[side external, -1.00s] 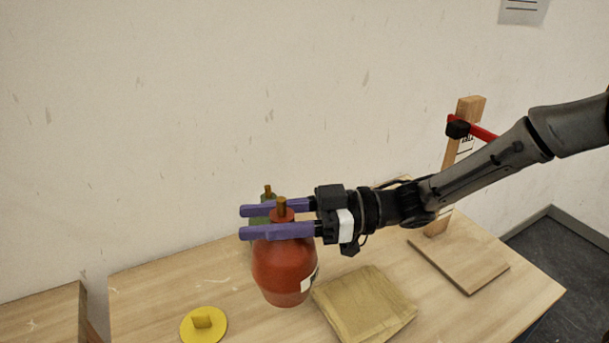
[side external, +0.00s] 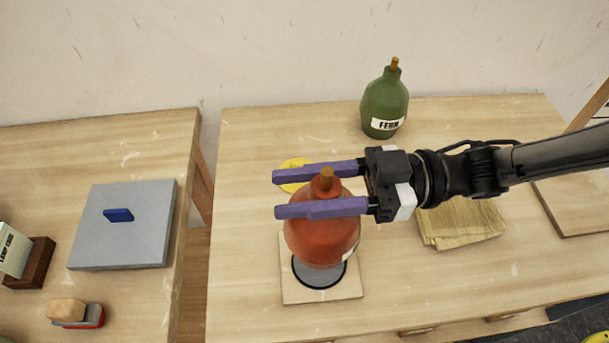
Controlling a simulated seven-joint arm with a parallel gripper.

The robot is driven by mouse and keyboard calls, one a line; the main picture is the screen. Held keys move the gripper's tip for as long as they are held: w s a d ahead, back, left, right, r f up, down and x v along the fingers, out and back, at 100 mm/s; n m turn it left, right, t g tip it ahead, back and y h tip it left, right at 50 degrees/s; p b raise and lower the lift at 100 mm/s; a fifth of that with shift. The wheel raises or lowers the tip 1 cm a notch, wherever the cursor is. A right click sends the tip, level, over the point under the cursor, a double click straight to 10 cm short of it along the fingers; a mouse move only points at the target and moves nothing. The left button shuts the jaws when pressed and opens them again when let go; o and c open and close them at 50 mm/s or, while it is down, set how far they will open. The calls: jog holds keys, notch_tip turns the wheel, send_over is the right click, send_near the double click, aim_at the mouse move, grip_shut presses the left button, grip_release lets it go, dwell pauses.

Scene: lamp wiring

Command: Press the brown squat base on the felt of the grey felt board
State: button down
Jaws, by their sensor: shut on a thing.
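The brown squat base (side external: 322,235) is a rounded reddish-brown body with a narrow neck and a brass-coloured stub on top. My gripper (side external: 322,190) is shut on its neck, with one purple finger on each side. The base looks roughly upright. Below it lies a pale square board (side external: 295,291) with a round grey felt patch (side external: 320,277) edged in black. The base overlaps the back part of the patch in the picture and hides it. I cannot tell whether the base touches the felt or hangs just above it.
A green bottle-shaped base (side external: 384,107) stands at the back. A yellow disc (side external: 291,176) lies behind my fingers. A stack of tan cloths or sheets (side external: 462,222) lies to the right. A grey slab with a blue grip (side external: 124,240) rests on the left table, across a gap.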

aim_at(301, 219)
jog(key=shift+r, duration=0.2)
jog(key=shift+f, duration=3.15)
jog(key=c, duration=1.1)
grip_release()
jog(key=shift+c, duration=0.2)
jog(key=shift+f, duration=0.1)
grip_shut()
jog(key=shift+f, duration=0.1)
